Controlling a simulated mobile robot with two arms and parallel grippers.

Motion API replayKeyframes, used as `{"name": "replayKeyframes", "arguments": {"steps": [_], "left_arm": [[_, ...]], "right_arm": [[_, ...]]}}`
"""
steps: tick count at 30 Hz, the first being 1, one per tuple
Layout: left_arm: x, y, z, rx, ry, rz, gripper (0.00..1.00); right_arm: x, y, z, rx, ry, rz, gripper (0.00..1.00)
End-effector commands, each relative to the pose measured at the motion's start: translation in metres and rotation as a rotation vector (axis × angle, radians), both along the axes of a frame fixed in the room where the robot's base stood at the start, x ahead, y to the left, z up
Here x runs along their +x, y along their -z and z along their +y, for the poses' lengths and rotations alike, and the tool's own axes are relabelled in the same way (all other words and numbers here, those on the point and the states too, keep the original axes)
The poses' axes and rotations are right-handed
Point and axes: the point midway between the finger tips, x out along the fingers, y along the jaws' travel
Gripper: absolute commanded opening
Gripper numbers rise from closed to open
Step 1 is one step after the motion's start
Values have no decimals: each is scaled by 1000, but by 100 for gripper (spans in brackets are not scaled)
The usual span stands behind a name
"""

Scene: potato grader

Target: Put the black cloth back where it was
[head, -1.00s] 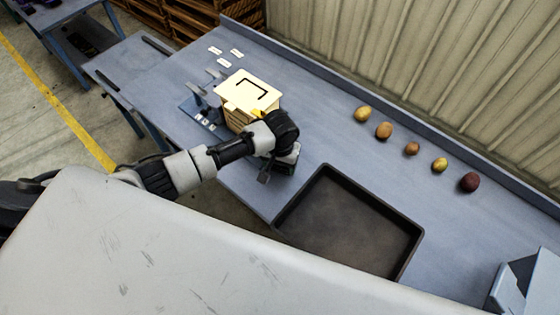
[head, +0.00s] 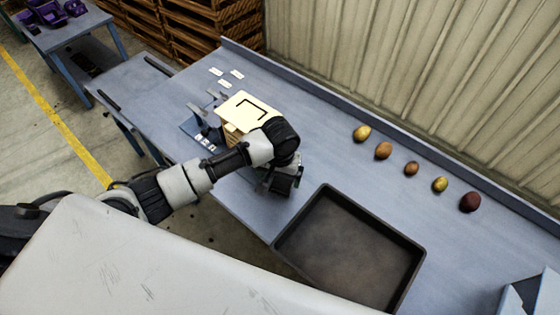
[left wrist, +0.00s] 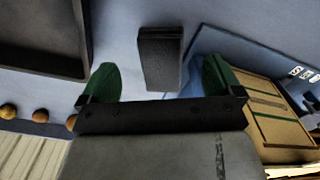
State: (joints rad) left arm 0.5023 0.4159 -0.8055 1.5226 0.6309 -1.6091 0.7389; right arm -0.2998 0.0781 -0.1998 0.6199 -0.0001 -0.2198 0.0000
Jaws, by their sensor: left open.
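A dark, flat-looking rectangular piece, seemingly the black cloth (left wrist: 160,58), lies on the blue-grey bench in the left wrist view. My left gripper (left wrist: 158,84) is open, with its green fingertips to either side of the cloth's near end. I cannot tell whether they touch it. In the head view my left gripper (head: 282,182) is low over the bench, between the wooden box and the dark tray. The cloth cannot be made out there, likely hidden by the gripper. My right gripper is not in view.
A wooden box (head: 246,108) with a cream lid stands left of the gripper, beside a blue board (head: 192,127) with labels. The dark tray (head: 408,272) is to the right. Several potatoes (head: 411,168) lie in a row at the back. The bench between is clear.

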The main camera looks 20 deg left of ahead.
Motion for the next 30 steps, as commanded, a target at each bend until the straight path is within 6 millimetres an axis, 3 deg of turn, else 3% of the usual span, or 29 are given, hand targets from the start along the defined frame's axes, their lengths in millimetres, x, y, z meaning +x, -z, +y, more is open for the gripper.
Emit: {"name": "replayKeyframes", "arguments": {"steps": [6, 12, 30], "left_arm": [[1, -48, -1, -2, 1, -5, 94], [0, -73, -1, -1, 0, -1, 94], [0, -80, 0, -1, 0, 0, 94]], "right_arm": [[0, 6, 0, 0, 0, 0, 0], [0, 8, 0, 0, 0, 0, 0], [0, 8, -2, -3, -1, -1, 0]]}}
